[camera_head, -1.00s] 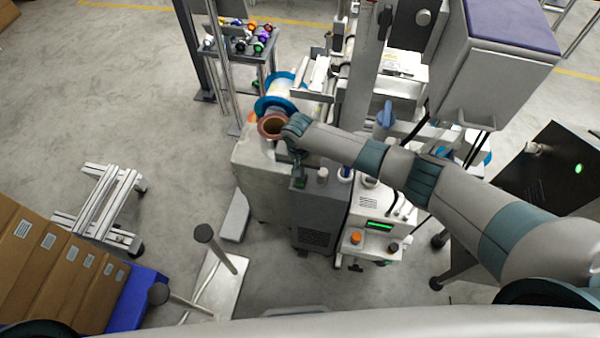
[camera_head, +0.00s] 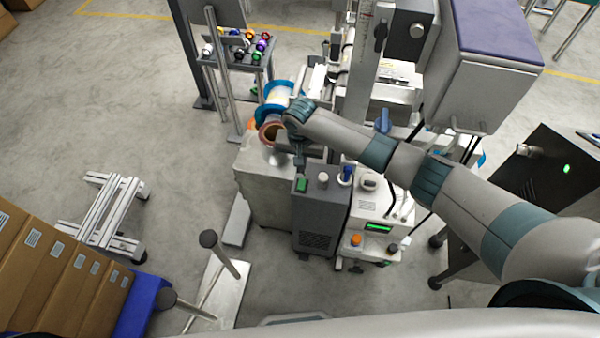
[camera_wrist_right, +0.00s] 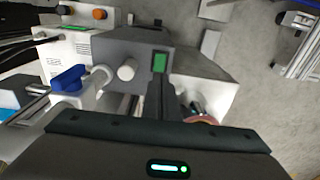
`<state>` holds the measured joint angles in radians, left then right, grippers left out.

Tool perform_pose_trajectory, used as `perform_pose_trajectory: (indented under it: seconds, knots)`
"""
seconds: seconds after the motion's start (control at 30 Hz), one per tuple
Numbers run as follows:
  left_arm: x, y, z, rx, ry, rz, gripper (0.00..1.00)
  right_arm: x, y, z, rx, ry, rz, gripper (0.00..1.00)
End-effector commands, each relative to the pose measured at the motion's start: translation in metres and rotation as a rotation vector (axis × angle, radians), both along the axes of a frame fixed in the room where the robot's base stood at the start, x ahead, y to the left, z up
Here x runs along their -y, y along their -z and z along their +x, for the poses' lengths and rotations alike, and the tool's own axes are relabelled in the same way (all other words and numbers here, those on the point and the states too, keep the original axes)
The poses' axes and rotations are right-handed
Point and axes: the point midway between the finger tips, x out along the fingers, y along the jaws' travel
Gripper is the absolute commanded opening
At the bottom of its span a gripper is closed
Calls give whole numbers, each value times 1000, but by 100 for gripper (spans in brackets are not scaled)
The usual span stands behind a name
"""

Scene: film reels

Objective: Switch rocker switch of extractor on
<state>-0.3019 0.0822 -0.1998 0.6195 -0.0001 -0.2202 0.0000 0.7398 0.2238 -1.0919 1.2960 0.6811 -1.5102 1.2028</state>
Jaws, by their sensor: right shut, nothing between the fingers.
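The extractor (camera_head: 318,222) is a dark grey box with a vented front, standing among the machines in the middle of the head view. Its green rocker switch (camera_head: 302,184) is on the top near the left edge. The switch also shows in the right wrist view (camera_wrist_right: 159,63), beside a pale round knob (camera_wrist_right: 126,70). My right gripper (camera_head: 300,163) is shut and empty, pointing down just behind the switch. In the wrist view its dark fingers (camera_wrist_right: 160,88) end close to the switch; I cannot tell whether they touch it. My left gripper is out of view.
A reel with blue flanges (camera_head: 275,100) and a copper-coloured ring sit just left of my right gripper. A white unit with a green display (camera_head: 379,227) stands right of the extractor. Cardboard boxes (camera_head: 65,270) are at lower left. The floor at left is mostly open.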

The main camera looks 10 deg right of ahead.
Motion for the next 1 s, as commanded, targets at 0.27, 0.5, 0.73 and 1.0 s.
perform_pose_trajectory:
  seconds: [0.27, 0.5, 0.73, 1.0]
  knots:
    - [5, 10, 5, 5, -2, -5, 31, -2, -40, -2, 2, -1, 2, 0]
    - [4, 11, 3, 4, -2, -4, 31, -1, -50, -3, 0, 0, -1, 0]
    - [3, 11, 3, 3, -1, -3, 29, -1, -50, -3, 0, -1, 0, 0]
    - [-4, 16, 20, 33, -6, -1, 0, -7, -35, -12, -3, -24, 19, 0]
